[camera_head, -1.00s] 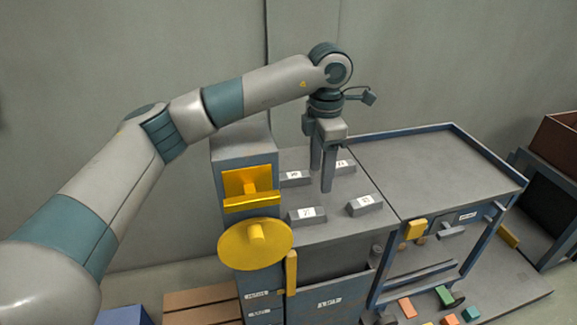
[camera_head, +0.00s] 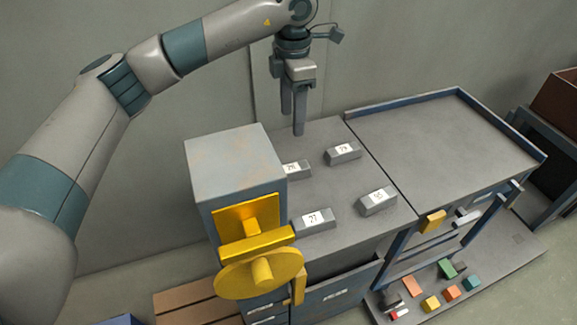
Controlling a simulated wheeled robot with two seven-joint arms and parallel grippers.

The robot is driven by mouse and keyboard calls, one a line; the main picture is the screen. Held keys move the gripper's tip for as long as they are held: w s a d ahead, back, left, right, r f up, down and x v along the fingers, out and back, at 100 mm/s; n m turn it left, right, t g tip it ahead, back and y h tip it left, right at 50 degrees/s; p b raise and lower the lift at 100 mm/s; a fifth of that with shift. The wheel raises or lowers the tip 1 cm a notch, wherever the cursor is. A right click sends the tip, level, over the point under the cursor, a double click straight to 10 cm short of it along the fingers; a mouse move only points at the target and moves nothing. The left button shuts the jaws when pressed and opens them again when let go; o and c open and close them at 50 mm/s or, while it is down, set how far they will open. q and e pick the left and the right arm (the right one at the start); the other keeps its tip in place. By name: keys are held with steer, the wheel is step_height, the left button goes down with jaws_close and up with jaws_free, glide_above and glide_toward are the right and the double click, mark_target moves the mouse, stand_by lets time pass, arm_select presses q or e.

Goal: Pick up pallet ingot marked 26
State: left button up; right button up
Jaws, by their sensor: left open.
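Several grey ingots with white number labels lie on a grey bench top (camera_head: 350,232). They are a back right ingot (camera_head: 356,155), a back left ingot (camera_head: 304,173), a front left ingot (camera_head: 311,229) and a front right ingot (camera_head: 377,208). The front left label looks like 27 or 77. I cannot read for certain which one is 26. The back left ingot is partly hidden by the grey cabinet. My left gripper (camera_head: 292,122) is open and empty, fingers pointing down, above the rear edge of the bench and apart from every ingot. My right gripper does not show.
A tall grey cabinet (camera_head: 235,165) with a yellow round handle (camera_head: 258,280) stands left of the ingots. A rimmed tray table (camera_head: 440,135) adjoins on the right and is empty. Coloured blocks (camera_head: 447,269) lie on the lower shelf.

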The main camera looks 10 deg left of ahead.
arm_select(q)
steer(key=shift+s, duration=0.1)
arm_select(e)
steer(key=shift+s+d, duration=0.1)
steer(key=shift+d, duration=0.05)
arm_select(q)
steer(key=p, duration=0.2)
glide_above(292, 169)
step_height(292, 169, down, 12)
steer(key=shift+f, duration=0.1)
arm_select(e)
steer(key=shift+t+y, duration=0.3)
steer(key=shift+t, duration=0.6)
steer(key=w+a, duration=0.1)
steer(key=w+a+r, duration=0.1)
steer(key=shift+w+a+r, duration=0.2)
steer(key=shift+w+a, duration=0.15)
